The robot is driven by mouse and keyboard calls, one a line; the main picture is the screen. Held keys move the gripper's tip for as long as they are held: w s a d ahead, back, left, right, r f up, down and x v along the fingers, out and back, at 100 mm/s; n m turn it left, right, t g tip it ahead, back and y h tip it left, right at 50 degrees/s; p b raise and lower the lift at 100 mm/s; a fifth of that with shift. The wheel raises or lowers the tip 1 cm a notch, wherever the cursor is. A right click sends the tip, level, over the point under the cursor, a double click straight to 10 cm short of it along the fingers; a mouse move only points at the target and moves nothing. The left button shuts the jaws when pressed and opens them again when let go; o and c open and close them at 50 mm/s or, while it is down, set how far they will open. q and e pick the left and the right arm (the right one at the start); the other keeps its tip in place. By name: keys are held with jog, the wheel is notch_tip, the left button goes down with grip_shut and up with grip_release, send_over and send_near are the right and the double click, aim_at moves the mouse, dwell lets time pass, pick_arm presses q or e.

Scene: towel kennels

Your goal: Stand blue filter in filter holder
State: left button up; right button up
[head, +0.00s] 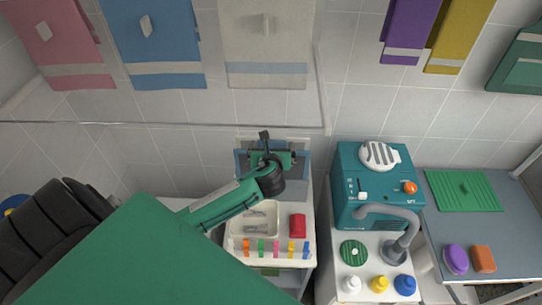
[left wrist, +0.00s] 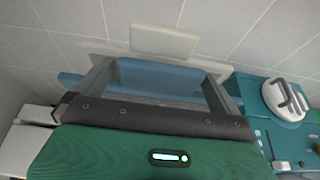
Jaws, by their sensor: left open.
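A blue panel, which looks like the blue filter (left wrist: 160,75), shows between and behind my left fingers in the left wrist view. In the head view its blue edge (head: 240,162) shows beside my left gripper (head: 266,146), at the back of the white sink unit. My left gripper, also in the left wrist view (left wrist: 158,88), is open, with its two grey fingers wide apart. Whether the fingers touch the panel I cannot tell. A pale block (left wrist: 163,40) stands behind the blue panel. I cannot make out the filter holder for certain. My right gripper is not in view.
The sink unit (head: 234,257) carries coloured clips and a red block (head: 297,226). A teal machine (head: 346,174) with a grey hose stands to the right, with several bottles before it. Farther right is a blue-grey table (head: 450,225). Towels hang on the tiled wall behind.

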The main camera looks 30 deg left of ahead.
pick_arm(q)
jog(key=b+v, duration=0.2)
jog(key=v, duration=0.9)
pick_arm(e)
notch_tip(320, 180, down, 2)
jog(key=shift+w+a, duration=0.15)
pick_arm(q)
jog(key=shift+s, duration=0.1)
jog(key=shift+f, duration=0.1)
